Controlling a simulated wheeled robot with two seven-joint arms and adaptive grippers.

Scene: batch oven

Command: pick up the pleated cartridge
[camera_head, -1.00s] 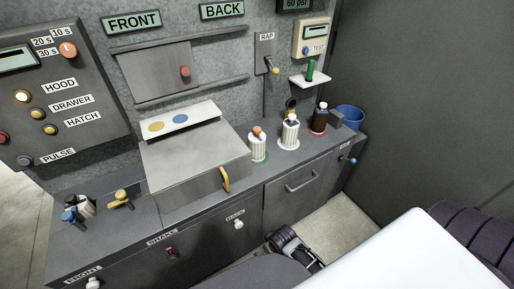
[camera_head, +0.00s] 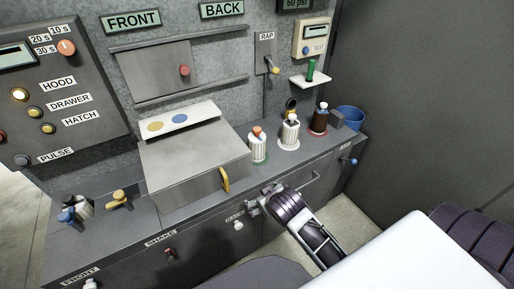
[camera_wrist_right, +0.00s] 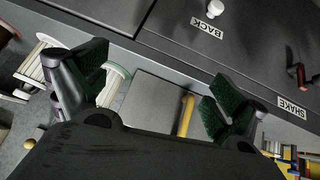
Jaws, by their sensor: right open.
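Two white pleated cartridges stand upright on the dark counter right of the steel box: one with an orange top (camera_head: 258,148) on a green ring, one with a pale and dark top (camera_head: 289,134) on a red-rimmed ring. A dark brown one with a white top (camera_head: 319,118) stands farther right. My right gripper (camera_head: 262,201) is in front of the cabinet, below the counter edge and apart from the cartridges. In the right wrist view the gripper (camera_wrist_right: 155,85) is open and empty; white ribbed bodies (camera_wrist_right: 112,88) show partly behind its left finger. My left gripper is out of view.
The steel box (camera_head: 195,165) with a yellow handle (camera_head: 225,180) stands left of the cartridges. A blue bucket (camera_head: 349,117) and small dark block are at the right end. A wall closes off the right.

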